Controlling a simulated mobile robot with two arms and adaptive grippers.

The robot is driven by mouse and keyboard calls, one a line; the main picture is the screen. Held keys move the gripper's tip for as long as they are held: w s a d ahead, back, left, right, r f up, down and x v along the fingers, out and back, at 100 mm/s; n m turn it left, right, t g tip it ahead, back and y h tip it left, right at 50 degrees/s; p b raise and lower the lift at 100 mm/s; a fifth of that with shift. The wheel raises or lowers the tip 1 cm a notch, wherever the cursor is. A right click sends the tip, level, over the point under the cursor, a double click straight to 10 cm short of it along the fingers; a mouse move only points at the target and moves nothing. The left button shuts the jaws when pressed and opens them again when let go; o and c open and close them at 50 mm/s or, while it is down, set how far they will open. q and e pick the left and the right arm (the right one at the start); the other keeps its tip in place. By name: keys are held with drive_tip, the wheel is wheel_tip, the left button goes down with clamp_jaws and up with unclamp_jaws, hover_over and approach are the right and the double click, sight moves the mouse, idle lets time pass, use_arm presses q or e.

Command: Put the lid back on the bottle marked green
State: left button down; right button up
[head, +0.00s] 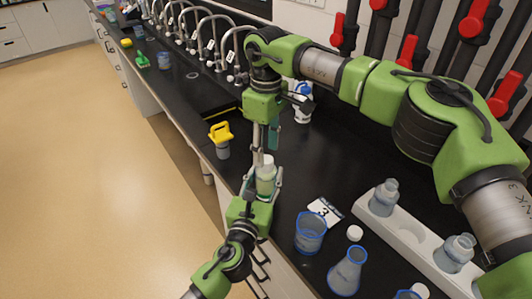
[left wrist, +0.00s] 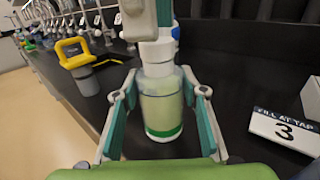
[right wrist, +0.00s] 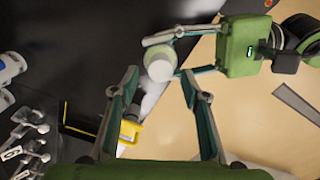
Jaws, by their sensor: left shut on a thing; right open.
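The bottle marked green (head: 265,183) is frosted, with a green band near its base in the left wrist view (left wrist: 163,115). My left gripper (head: 264,190) is shut around its body and holds it upright. A white lid (left wrist: 157,48) sits on top of the bottle; whether it is fully seated I cannot tell. It also shows from above in the right wrist view (right wrist: 160,70). My right gripper (head: 266,145) points down just above the lid. Its fingers are spread apart and nothing is gripped between them in the right wrist view (right wrist: 158,90).
A card marked 3 (head: 325,211), a blue-rimmed beaker (head: 310,234), a flask (head: 346,272) and a loose white cap (head: 355,233) are on the black bench. A white rack (head: 410,235) holds bottles. A yellow-handled item (head: 221,138) stands near the front edge. Taps line the back.

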wheel_tip(320, 180, up, 2)
drive_tip(key=shift+r, duration=0.2)
